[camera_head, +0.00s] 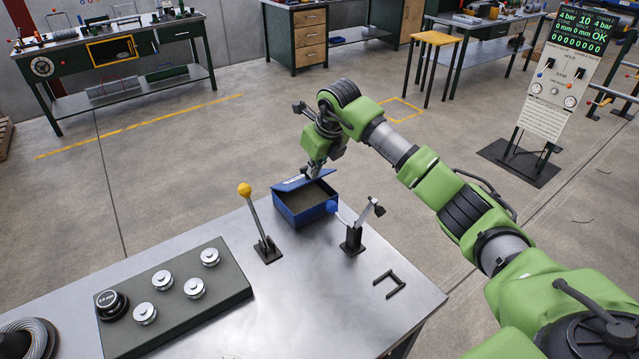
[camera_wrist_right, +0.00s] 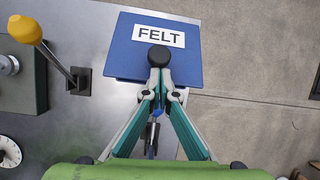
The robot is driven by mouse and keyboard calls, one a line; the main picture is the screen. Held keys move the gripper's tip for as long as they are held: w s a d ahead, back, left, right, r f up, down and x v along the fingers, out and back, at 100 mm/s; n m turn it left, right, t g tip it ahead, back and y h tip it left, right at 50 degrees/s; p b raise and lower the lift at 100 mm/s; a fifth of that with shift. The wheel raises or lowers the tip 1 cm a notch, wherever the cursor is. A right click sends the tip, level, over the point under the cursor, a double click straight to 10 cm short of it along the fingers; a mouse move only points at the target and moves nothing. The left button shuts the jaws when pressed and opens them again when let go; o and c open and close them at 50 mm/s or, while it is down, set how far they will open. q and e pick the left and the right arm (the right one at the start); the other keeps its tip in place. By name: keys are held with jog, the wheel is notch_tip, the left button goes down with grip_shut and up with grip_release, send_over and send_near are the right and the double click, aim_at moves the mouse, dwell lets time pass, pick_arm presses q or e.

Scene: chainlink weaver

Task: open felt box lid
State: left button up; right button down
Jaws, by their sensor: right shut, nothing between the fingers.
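The blue felt box (camera_head: 305,212) stands near the far edge of the metal table, its brown inside showing in the head view. Its blue lid (camera_head: 287,185) is raised at an angle at the box's far side. In the right wrist view the lid (camera_wrist_right: 128,65) shows its outer face with a white FELT label. My right gripper (camera_head: 314,174) is at the lid in the head view. In the wrist view its fingertips (camera_wrist_right: 160,62) are shut together with a black round piece just at them, over the lid. Whether they touch the lid is unclear. My left gripper is not in view.
A yellow-knobbed lever (camera_head: 257,222) stands left of the box. A blue-knobbed lever (camera_head: 352,238) stands close at its right. A dark bracket (camera_head: 389,283) lies on the table (camera_head: 300,300). A tray with several metal spools (camera_head: 194,287) is at the left.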

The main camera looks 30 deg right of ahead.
jog(key=w+a+r, duration=0.1)
jog(key=w+r, duration=0.3)
jog(key=w, duration=0.6)
jog(key=shift+w+a+r, duration=0.3)
jog(key=shift+a+r, duration=0.05)
dwell(0.5)
jog(key=shift+r, duration=0.1)
jog(key=v, duration=1.1)
jog(key=shift+s+r, duration=0.15)
jog(key=shift+r, duration=0.2)
